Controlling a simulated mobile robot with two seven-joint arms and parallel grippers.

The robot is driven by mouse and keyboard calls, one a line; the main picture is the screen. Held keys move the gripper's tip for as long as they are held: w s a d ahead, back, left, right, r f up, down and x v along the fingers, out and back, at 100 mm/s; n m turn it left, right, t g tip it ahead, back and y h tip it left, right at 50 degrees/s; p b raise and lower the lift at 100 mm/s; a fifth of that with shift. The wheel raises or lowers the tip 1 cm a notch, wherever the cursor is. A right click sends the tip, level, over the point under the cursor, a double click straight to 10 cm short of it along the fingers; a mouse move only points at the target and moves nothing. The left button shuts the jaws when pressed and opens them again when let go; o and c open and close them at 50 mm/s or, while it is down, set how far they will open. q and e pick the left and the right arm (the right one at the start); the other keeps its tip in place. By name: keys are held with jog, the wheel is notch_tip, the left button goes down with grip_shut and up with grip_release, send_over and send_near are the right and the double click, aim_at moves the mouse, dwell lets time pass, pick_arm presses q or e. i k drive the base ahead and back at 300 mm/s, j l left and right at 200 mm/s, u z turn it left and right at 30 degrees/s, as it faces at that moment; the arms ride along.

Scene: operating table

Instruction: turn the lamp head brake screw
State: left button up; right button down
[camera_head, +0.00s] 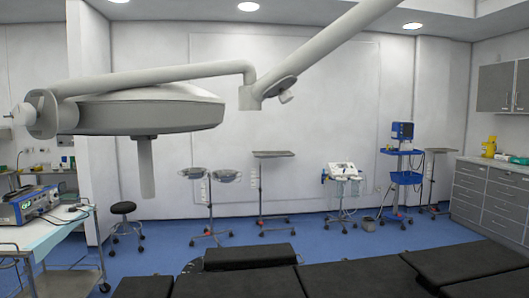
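The grey surgical lamp head (150,113) hangs at the upper left, its underside facing down, with a cylindrical handle (146,166) below it. A round joint (41,113) with a small knob (24,113) joins the head to its arm at the left. The lamp arm (160,76) runs right to an elbow joint (262,93), where another small knob (286,97) sticks out. I cannot tell for certain which knob is the lamp head brake screw. Neither of my grippers is in view.
A black padded operating table (340,277) fills the bottom. A white trolley (42,236) with a blue device (27,204) stands at left. Wheeled stands, a stool (123,208), a blue cart (404,178) and a grey cabinet (489,196) stand farther back. Blue floor lies between.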

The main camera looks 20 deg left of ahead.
aim_at(24, 114)
jog(key=u, duration=1.45)
